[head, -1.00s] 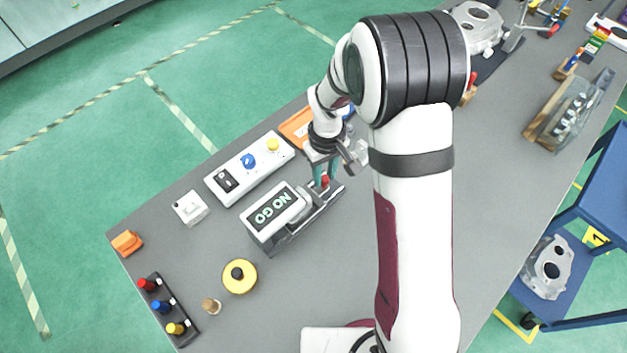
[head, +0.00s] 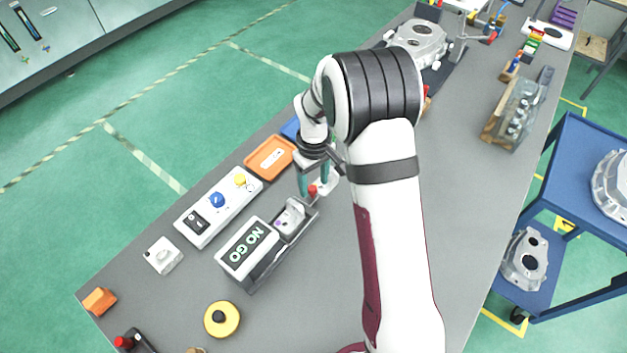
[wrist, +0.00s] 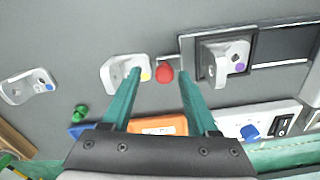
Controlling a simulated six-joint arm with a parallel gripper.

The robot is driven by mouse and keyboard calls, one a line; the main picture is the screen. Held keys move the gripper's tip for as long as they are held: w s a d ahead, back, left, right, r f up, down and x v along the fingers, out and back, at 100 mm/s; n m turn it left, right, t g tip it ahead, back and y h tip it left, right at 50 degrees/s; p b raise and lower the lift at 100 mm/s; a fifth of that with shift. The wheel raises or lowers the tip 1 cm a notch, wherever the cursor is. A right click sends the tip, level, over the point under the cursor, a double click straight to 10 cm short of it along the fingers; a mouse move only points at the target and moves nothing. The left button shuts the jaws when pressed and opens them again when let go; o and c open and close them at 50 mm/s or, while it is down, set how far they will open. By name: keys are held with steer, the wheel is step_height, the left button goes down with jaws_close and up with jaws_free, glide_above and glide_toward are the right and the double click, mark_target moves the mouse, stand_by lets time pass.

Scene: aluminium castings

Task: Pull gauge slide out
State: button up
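The gauge, a grey box with a "NO GO" display (head: 247,248), lies on the bench; its slide (head: 299,229) extends out towards my gripper. A metal bracket (head: 290,217) with a purple dot sits on the slide; it also shows in the wrist view (wrist: 222,62). A red knob (head: 312,190) is at the slide's outer end. My gripper (head: 313,186) is open, its teal fingers on either side of the knob. In the wrist view the red knob (wrist: 165,73) lies between the spread fingertips, with a gap to each.
A loose bracket with a yellow dot (wrist: 117,74) lies close beside one finger. Another with a blue dot (wrist: 28,86) lies further off. An orange tray (head: 270,157) and a white button panel (head: 218,207) are behind the slide. A yellow disc (head: 222,319) stands in front.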

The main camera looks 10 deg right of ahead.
step_height(320, 180, up, 16)
stand_by(0.4)
steer(key=shift+f, duration=0.1)
steer(key=s+r+m+y, duration=0.1)
steer(key=s+m, duration=1)
steer(key=s, duration=1.8)
steer(key=shift+s+r+m+y, duration=0.15)
steer(key=shift+s+m+y, duration=0.15)
steer(key=shift+y, duration=0.1)
